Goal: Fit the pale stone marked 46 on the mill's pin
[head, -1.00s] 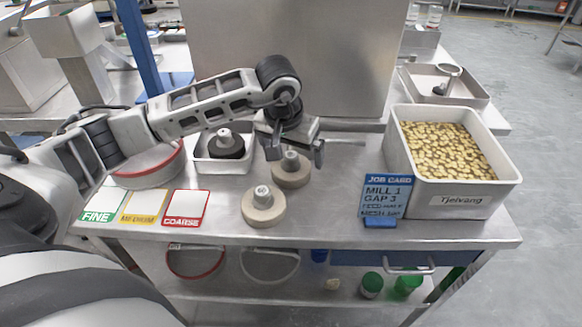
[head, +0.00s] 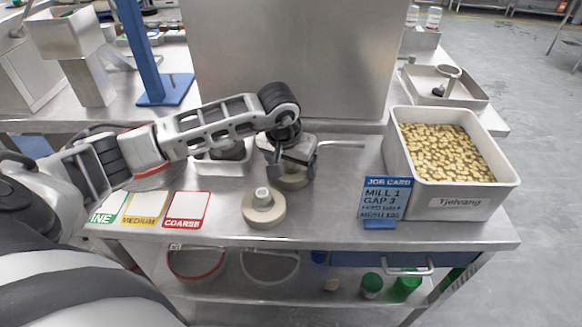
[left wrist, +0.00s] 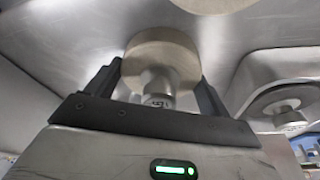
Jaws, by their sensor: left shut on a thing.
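Two pale round stones with grey hubs are on the bench. The nearer pale stone (head: 264,213) stands free in front. The farther pale stone (head: 293,183) is partly hidden by my left gripper (head: 292,168), which is shut on it from above. In the left wrist view the held stone (left wrist: 160,50) sits between the two fingers (left wrist: 157,92). Its hub has a small mark that I cannot read surely, so I cannot tell which stone is 46. I cannot make out the mill's pin. My right gripper is not in view.
A metal tray (head: 222,168) with a dark stone (head: 228,151) stands to the left. FINE, MEDIUM and COARSE cards (head: 186,210) lie at front left. A blue job card (head: 388,197) and a bin of beans (head: 462,208) stand right. A tall metal panel (head: 290,60) stands behind.

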